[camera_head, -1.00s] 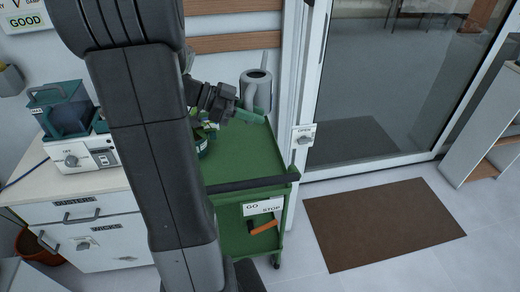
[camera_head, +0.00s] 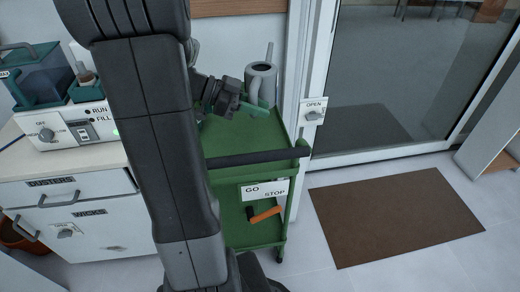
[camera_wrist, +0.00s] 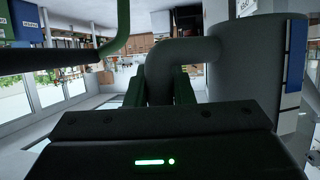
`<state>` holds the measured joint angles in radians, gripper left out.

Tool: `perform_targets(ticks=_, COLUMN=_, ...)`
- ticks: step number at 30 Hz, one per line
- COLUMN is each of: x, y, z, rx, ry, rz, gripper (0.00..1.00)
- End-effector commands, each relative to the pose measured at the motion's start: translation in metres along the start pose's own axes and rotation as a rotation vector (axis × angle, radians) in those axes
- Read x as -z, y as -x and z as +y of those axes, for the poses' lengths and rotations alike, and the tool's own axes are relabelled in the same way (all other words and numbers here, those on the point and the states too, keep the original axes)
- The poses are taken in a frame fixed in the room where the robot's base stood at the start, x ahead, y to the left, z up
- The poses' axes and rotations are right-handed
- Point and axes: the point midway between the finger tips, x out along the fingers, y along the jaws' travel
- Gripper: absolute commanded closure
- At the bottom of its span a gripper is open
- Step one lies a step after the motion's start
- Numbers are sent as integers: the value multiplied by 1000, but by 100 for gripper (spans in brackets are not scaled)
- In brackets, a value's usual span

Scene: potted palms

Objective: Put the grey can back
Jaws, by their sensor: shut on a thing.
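The grey watering can (camera_head: 262,82) is upright, with its spout rising behind it. It shows over the far right part of the green cart (camera_head: 240,137). I cannot tell whether its base touches the cart top. My gripper (camera_head: 254,108), with green fingers, is shut on the can's handle and hides the can's lower part. In the wrist view the fingers of my gripper (camera_wrist: 160,88) sit on either side of the curved handle, and the can's grey body (camera_wrist: 238,65) fills the right.
A white counter (camera_head: 60,160) with drawers and a machine (camera_head: 75,125) stands left of the cart. A brown mat (camera_head: 397,215) lies on clear floor. My arm hides much of the cart's left.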

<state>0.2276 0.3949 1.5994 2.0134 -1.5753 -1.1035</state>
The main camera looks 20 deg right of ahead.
Motion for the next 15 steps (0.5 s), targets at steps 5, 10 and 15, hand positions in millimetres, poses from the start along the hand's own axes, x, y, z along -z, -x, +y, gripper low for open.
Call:
perform_targets(ticks=5, x=-29, y=-12, z=0, rx=3, ry=-6, rz=1, gripper=100)
perform_targets(ticks=10, x=-39, y=-16, z=0, rx=3, ry=-6, rz=2, gripper=100)
perform_targets(ticks=15, x=-68, y=-29, z=0, rx=2, ry=-2, rz=2, gripper=100)
